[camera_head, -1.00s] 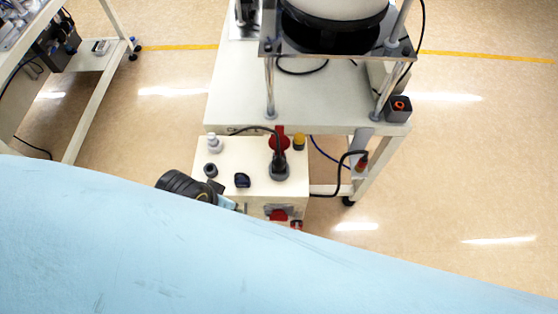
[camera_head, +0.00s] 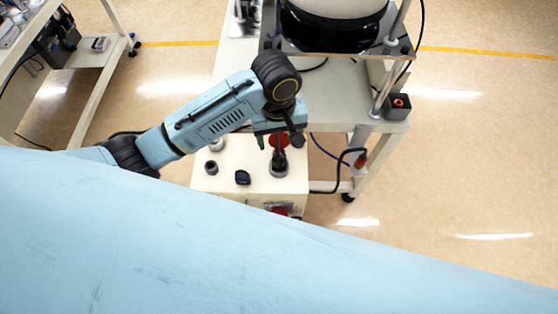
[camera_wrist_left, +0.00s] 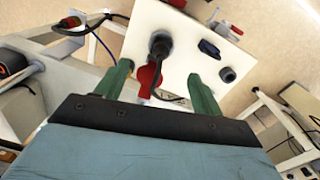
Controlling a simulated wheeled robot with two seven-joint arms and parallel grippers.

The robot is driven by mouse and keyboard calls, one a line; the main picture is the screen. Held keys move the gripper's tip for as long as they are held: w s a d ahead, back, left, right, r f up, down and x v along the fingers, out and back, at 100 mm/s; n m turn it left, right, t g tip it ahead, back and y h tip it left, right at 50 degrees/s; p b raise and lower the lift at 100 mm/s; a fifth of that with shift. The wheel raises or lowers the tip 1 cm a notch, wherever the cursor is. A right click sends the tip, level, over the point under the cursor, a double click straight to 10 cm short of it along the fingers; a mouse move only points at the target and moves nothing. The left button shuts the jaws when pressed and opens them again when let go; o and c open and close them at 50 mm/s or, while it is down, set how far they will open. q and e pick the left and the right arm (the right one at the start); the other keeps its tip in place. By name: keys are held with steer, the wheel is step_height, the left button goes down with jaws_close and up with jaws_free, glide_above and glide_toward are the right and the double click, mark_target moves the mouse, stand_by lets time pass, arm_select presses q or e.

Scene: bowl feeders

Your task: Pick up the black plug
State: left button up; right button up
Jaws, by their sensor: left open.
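The black plug (camera_head: 279,160) stands in a round socket on top of the cream box, with a black cable running from it. In the left wrist view the plug (camera_wrist_left: 160,47) shows ahead of the fingers, between their lines. My left gripper (camera_head: 280,140) is over the far part of the box, close to the plug. In the left wrist view its two green fingers (camera_wrist_left: 159,74) are spread and hold nothing; I cannot tell whether either touches the plug. My right gripper is not in view.
A dark switch (camera_head: 242,178) and a round black fitting (camera_head: 211,167) are on the same box. The bowl feeder table (camera_head: 340,100) stands behind. A large blue surface fills the front of the head view.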

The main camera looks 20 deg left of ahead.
mark_target(279, 156)
arm_select(q)
steer(key=shift+w+a+f+n, duration=0.1)
steer(key=shift+w+a+n, duration=0.3)
steer(key=shift+w, duration=0.1)
step_height(279, 156, down, 7)
steer(key=shift+d+f+b, duration=0.1)
steer(key=shift+f+b, duration=0.1)
steer(key=shift+b, duration=0.3)
steer(key=shift+s+f+b, duration=0.2)
steer(key=shift+f+b, duration=0.1)
steer(key=shift+f, duration=2.35)
steer(key=c, duration=1.3)
